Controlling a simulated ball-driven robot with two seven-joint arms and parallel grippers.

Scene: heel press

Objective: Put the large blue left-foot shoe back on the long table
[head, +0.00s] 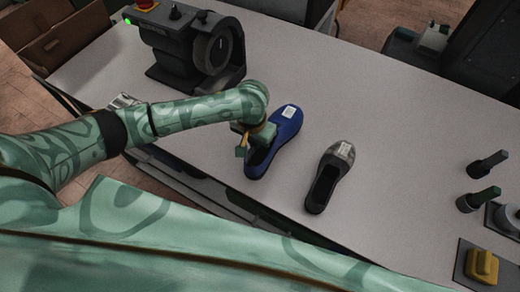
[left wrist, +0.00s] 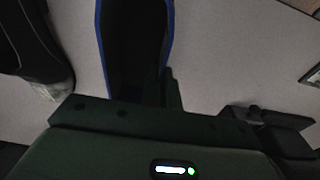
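The blue shoe (head: 285,126) lies on the long table (head: 400,110), heel at the table's front edge, toe pointing away. A white label is on its toe. My left gripper (head: 252,143) is at the shoe's left side, over its heel opening. In the left wrist view the shoe's dark opening with its blue rim (left wrist: 168,28) fills the upper middle. One dark finger stands close beside the rim; the other is lost in the dark. Whether the fingers are closed on the shoe wall is unclear. My right gripper is not in view.
A grey shoe (head: 323,187) with a label lies to the right of the blue one. A black machine (head: 190,50) with a round wheel stands at the table's back left. Dark handles (head: 480,198) and a yellow block (head: 482,266) are at the right. The table's middle right is clear.

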